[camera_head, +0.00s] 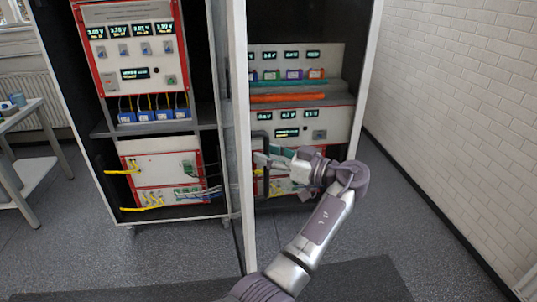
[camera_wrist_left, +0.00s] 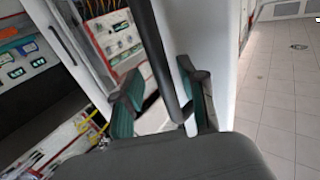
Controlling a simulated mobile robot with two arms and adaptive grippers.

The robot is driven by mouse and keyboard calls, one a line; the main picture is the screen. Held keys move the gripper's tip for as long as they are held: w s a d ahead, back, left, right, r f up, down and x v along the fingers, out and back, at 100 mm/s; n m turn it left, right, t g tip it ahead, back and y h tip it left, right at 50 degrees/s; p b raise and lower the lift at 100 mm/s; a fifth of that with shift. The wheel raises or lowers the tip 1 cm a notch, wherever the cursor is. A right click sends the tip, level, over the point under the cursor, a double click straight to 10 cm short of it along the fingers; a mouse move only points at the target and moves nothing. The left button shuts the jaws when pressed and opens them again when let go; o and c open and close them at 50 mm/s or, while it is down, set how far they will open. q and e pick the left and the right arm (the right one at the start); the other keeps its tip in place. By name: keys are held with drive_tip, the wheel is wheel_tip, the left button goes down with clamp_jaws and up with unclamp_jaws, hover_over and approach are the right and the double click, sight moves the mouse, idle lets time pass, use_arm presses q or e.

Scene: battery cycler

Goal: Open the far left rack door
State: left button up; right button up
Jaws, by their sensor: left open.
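The left rack (camera_head: 160,208) stands in the left half of the head view, its front open and its instruments in plain sight. Its door (camera_head: 241,120) stands swung out toward me, seen nearly edge-on as a tall white strip. A dark handle bar (camera_wrist_left: 160,50) projects from the door's right-hand side. My left gripper (camera_head: 268,160) is at the handle, to the right of the door edge. In the left wrist view, the open fingers (camera_wrist_left: 160,103) are on either side of the bar. Whether they touch it is unclear. My right gripper is not in view.
Another rack (camera_head: 340,125) with instruments stands just right of the door, behind my arm. A white brick wall (camera_head: 460,100) closes off the right. A grey table (camera_head: 30,175) stands at the far left. The grey floor (camera_head: 370,215) between rack and wall is clear.

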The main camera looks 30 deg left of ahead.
use_arm(q)
drive_tip(key=d, duration=0.7)
drive_tip(key=shift+d, duration=0.25)
drive_tip(key=shift+s, duration=0.1)
